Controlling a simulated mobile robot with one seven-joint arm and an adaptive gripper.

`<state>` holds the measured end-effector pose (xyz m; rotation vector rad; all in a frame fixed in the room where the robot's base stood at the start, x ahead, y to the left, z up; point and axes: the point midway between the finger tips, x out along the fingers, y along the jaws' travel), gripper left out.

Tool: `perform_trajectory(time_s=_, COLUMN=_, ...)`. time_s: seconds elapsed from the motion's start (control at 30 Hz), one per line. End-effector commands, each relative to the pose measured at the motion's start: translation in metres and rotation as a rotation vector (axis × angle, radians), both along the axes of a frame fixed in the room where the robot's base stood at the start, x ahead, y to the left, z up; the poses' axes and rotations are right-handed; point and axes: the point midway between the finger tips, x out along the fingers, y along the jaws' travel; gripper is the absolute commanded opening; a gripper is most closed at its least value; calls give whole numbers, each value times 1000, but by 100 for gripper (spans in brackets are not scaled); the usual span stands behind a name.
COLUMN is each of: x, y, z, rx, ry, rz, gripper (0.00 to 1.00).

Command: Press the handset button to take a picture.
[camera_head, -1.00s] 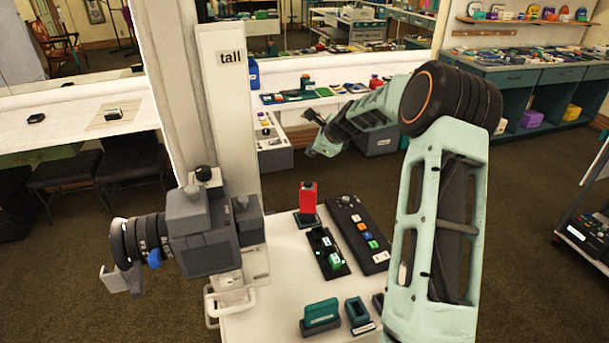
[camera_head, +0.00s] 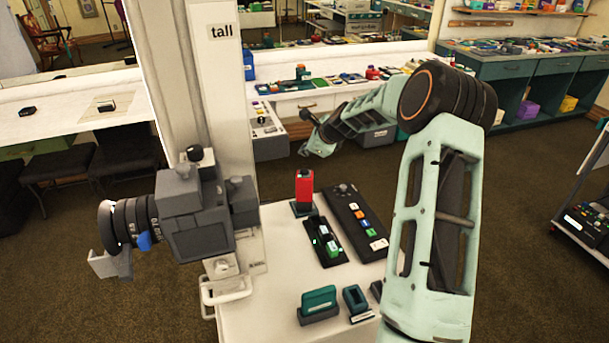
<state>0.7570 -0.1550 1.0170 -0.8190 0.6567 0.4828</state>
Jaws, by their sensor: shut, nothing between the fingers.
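A red upright block with a dark top (camera_head: 304,187) stands in a dark base on the white table; it may be the handset, but I cannot make out a button on it. A grey camera (camera_head: 195,215) with a black lens pointing left sits beside the tall white post. My gripper (camera_head: 305,151) is shut and empty, in the air behind and above the red block and apart from it. Its fingertips are small in this view.
A teal block (camera_head: 318,304) and a teal holder (camera_head: 356,302) stand in front. A white shelf (camera_head: 350,92) with small items is behind.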

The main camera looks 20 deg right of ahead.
Motion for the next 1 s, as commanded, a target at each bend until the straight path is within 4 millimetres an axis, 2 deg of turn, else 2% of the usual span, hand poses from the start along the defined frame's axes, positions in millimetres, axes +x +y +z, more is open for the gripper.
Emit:
perform_trajectory(time_s=0.03, x=0, y=0, z=-14, rx=2, ry=1, rz=-1, gripper=0)
perform_trajectory(time_s=0.1, x=0, y=0, z=-24, rx=1, ry=0, rz=-1, gripper=0)
perform_trajectory(time_s=0.3, x=0, y=0, z=-40, rx=0, ry=-1, rz=-1, gripper=0)
perform_trajectory(time_s=1.0, x=0, y=0, z=-41, rx=0, ry=0, rz=0, gripper=0)
